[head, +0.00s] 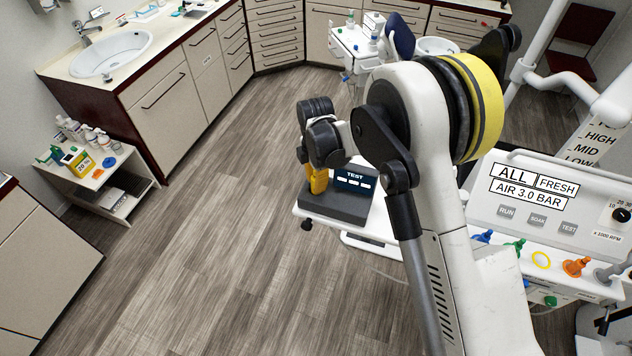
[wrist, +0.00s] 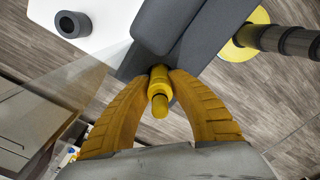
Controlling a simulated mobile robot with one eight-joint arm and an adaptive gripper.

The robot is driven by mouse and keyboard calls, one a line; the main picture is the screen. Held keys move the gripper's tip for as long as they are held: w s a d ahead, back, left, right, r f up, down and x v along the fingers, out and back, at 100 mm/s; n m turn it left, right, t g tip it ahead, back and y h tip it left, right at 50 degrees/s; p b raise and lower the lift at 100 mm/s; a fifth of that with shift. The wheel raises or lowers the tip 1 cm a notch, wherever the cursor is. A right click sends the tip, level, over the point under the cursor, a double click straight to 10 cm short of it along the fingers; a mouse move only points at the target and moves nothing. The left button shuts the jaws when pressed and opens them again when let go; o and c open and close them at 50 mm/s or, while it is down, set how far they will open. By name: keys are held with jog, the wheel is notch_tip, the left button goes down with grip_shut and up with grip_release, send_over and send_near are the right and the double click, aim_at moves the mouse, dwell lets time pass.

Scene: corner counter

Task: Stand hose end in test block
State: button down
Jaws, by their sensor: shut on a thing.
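My gripper (head: 316,180) is at the left edge of the dark grey test block (head: 335,207), which carries a dark TEST display. In the wrist view my orange fingers (wrist: 161,78) are shut on a yellow hose end (wrist: 160,98), one finger on each side. The far end of the hose end meets the edge of the grey test block (wrist: 196,40) in that picture. Whether it sits in a hole or only lies in front of the block cannot be told. In the head view my gripper hides the hose end.
The block stands on a white shelf (head: 372,222). A dark ring-shaped piece (wrist: 72,24) is on the white surface in the wrist view. A control panel (head: 545,200) with coloured fittings, including an orange one (head: 576,267), is at right. Open floor lies left.

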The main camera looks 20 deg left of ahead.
dwell(0.3)
jog(key=c, duration=0.7)
grip_release()
jog(key=shift+r+p, duration=1.35)
jog(key=shift+r, duration=3.15)
jog(key=shift+s+f, duration=0.1)
